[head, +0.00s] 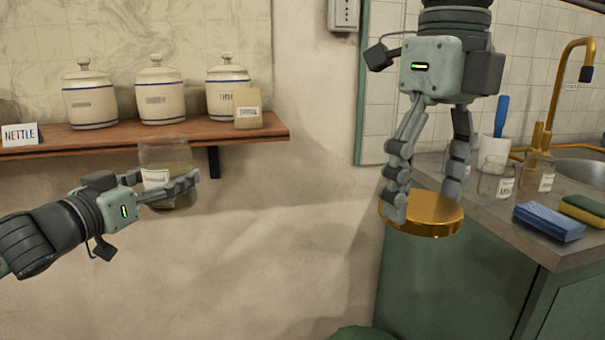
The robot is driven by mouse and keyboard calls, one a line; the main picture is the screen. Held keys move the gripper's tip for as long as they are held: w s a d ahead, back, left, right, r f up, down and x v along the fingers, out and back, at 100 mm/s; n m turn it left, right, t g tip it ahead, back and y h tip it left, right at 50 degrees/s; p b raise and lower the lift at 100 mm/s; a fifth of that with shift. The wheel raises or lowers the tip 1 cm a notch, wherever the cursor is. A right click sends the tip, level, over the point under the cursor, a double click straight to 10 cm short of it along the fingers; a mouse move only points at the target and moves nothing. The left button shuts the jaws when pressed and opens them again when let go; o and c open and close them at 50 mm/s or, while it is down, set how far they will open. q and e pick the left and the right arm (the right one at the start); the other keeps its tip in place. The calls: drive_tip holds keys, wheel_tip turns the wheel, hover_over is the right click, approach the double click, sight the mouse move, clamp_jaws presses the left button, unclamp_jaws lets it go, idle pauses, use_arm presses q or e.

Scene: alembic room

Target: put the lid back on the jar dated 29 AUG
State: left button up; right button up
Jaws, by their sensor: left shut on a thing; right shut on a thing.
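My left gripper (180,188) is shut on a glass jar (165,156), held upright in front of the wall just below the shelf. The jar has a white label whose writing is too small to read, and no lid shows on its top. My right gripper (424,208) points down and is shut on a round gold lid (432,224), held level in the air near the counter. The lid is well to the right of the jar and somewhat lower.
A wooden shelf (260,132) holds several lidded ceramic canisters (157,92), a small labelled packet (247,108) and a NETTLE card (22,136). Open air lies between my grippers.

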drive_tip(key=f+n, duration=0.1)
drive_tip(key=n, duration=0.1)
drive_tip(key=w+d+f+n, duration=0.1)
drive_tip(key=f+n, duration=0.1)
drive_tip(key=n, duration=0.1)
drive_tip(key=w+f+n, duration=0.1)
drive_tip(key=n, duration=0.1)
drive_tip(key=shift+d+f, duration=0.15)
drive_tip(key=shift+f, duration=0.25)
use_arm(q)
drive_tip(key=s+d+f, duration=0.5)
drive_tip(key=d+f, duration=0.3)
drive_tip(key=f, duration=0.4)
drive_tip(key=s+a+f+n+t+y, duration=0.1)
drive_tip(key=s+a+f+n+y, duration=0.1)
drive_tip(key=s+f+n+y, duration=0.2)
drive_tip(key=shift+s+f+y, duration=1.1)
drive_tip(key=shift+s+f, duration=1.25)
drive_tip(key=shift+f, duration=0.95)
use_arm(e)
drive_tip(key=w+d+f+n, duration=0.1)
drive_tip(key=d+f+n, duration=0.1)
drive_tip(key=f+n, duration=0.5)
drive_tip(key=w+d+f+n, duration=0.1)
drive_tip(key=f+n, duration=0.5)
drive_tip(key=n, duration=0.9)
drive_tip(key=shift+w+d+f+n, duration=0.3)
drive_tip(key=shift+w+d+f, duration=0.1)
drive_tip(key=shift+d, duration=0.1)
